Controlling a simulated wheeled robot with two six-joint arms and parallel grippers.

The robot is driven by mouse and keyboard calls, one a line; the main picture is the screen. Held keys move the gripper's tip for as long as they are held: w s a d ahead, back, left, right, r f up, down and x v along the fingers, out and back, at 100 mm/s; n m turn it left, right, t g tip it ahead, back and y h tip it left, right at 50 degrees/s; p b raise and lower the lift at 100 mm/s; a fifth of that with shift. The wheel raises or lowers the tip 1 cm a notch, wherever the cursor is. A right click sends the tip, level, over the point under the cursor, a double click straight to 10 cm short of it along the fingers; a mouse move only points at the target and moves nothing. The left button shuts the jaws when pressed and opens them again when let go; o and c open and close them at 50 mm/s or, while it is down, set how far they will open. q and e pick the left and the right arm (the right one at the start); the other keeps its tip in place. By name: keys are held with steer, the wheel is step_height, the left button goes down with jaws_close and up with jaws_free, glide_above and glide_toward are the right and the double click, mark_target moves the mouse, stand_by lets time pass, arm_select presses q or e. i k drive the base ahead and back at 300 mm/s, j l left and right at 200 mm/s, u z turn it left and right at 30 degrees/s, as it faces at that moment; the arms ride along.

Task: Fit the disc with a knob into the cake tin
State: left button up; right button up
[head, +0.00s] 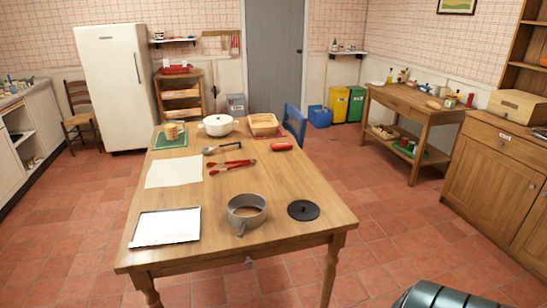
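The disc with a knob (313,212) is black and lies flat near the right front edge of the wooden table, with a small knob at its middle. The cake tin (236,220) is a grey round ring-walled tin standing upright just left of the disc, with a small clasp on its front. The tin and disc are apart, with a strip of bare table between them. The tin's inside looks brownish, and I cannot tell whether it has a floor. Neither of my grippers is in view.
On the table (290,245) are a silver tray (166,227), a white sheet (174,172), red tongs (231,167), a ladle (222,147), a white pot (218,125), a basket (264,123) and a red item (282,146). Bare wood surrounds the disc. A blue chair (295,122) stands behind.

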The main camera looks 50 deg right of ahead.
mark_target(245, 199)
steer(key=z, duration=1.7)
